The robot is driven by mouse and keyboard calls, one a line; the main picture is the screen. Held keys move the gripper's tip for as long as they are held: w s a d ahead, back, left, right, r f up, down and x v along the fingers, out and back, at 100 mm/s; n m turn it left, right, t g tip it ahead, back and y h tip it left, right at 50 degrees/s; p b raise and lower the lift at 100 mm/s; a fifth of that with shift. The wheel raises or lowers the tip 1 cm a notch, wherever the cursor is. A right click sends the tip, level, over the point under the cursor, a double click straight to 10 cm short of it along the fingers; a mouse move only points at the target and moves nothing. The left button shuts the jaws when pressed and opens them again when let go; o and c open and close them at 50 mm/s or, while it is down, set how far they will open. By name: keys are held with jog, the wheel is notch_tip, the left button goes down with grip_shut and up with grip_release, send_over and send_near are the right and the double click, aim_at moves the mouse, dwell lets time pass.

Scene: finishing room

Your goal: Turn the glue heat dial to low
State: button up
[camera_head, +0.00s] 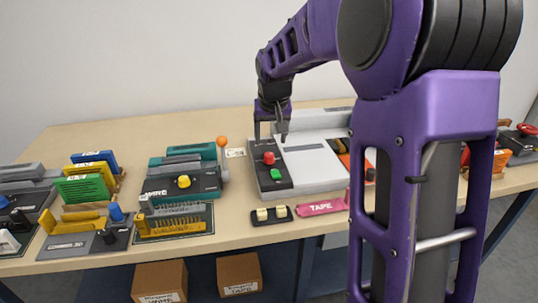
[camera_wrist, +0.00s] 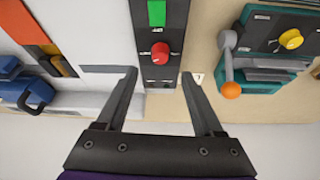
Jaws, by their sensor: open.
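A grey machine (camera_head: 312,160) with a black control strip (camera_head: 268,176) stands in the middle of the bench. The strip carries a round red knob (camera_head: 269,158) and a green button (camera_head: 275,174). The wrist view shows the red knob (camera_wrist: 160,52) and green button (camera_wrist: 157,13) from above, with small unreadable labels by the knob. I cannot tell whether this knob is the glue heat dial or how it is set. My gripper (camera_head: 270,136) is open and empty above the strip's far end. In the wrist view its fingertips (camera_wrist: 158,75) lie either side of the strip, short of the knob.
Left of the strip is a teal wire machine (camera_head: 183,176) with a yellow knob and an orange-tipped lever (camera_wrist: 230,90). A pink TAPE packet (camera_head: 321,204) and a black rocker block (camera_head: 271,215) lie in front. My arm hides part of the right side.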

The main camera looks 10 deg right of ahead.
aim_at(269, 154)
jog(key=b+x, duration=0.1)
jog(key=x, duration=0.7)
jog(key=shift+r, duration=0.1)
jog(key=shift+c, duration=0.2)
grip_shut()
